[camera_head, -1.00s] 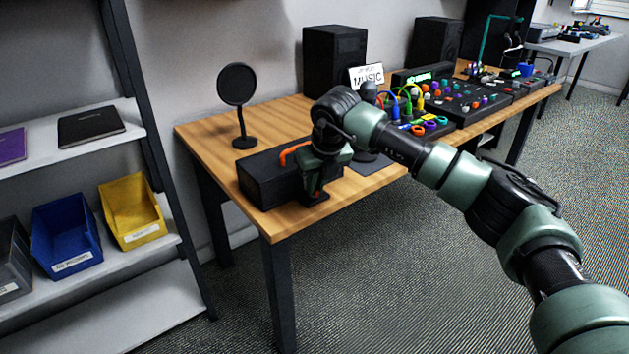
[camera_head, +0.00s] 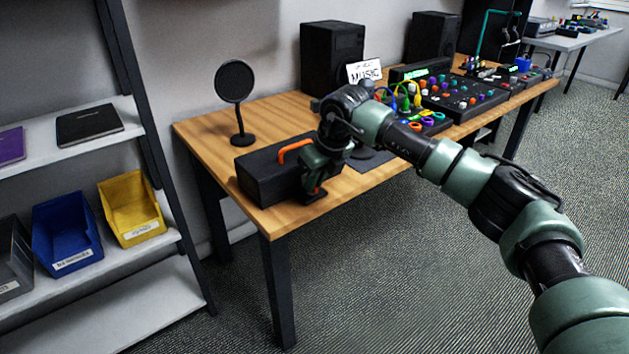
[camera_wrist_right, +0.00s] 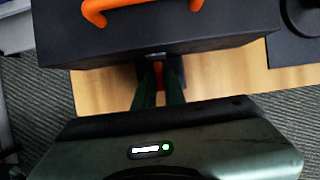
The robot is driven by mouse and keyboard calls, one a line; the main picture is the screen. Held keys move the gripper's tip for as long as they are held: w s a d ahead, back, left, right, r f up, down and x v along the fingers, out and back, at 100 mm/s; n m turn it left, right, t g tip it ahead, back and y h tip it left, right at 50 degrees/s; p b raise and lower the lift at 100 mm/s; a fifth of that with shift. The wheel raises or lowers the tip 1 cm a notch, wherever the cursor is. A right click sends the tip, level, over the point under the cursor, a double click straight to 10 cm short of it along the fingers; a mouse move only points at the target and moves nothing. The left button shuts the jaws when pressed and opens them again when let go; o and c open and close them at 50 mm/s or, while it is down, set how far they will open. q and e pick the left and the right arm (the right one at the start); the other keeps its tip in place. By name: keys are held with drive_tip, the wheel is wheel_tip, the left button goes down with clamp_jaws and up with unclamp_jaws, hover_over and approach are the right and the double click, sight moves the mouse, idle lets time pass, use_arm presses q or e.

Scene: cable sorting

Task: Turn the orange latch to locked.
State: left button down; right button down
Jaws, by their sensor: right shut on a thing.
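A black case (camera_head: 268,178) with an orange handle on top stands at the near left end of the wooden table. The case also shows in the wrist view (camera_wrist_right: 150,40), with its orange handle (camera_wrist_right: 140,8) at the top edge. The orange latch (camera_wrist_right: 158,69) shows as a small strip on the case's near face, below a small metal catch. My right gripper (camera_wrist_right: 158,84) is shut on the latch, one finger on each side. In the head view my right gripper (camera_head: 311,191) is at the case's right end; the latch is mostly hidden there. My left gripper is out of view.
A round black screen on a stand (camera_head: 236,95) rises behind the case. A black speaker (camera_head: 332,58), a MUSIC sign (camera_head: 364,72) and mixing gear with cables (camera_head: 460,98) stand farther along the table (camera_head: 200,130). Shelves with bins (camera_head: 130,208) are at left.

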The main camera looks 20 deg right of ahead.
drive_tip(key=c, duration=1.8)
unclamp_jaws()
drive_tip(key=shift+o, duration=0.2)
drive_tip(key=shift+r, duration=0.15)
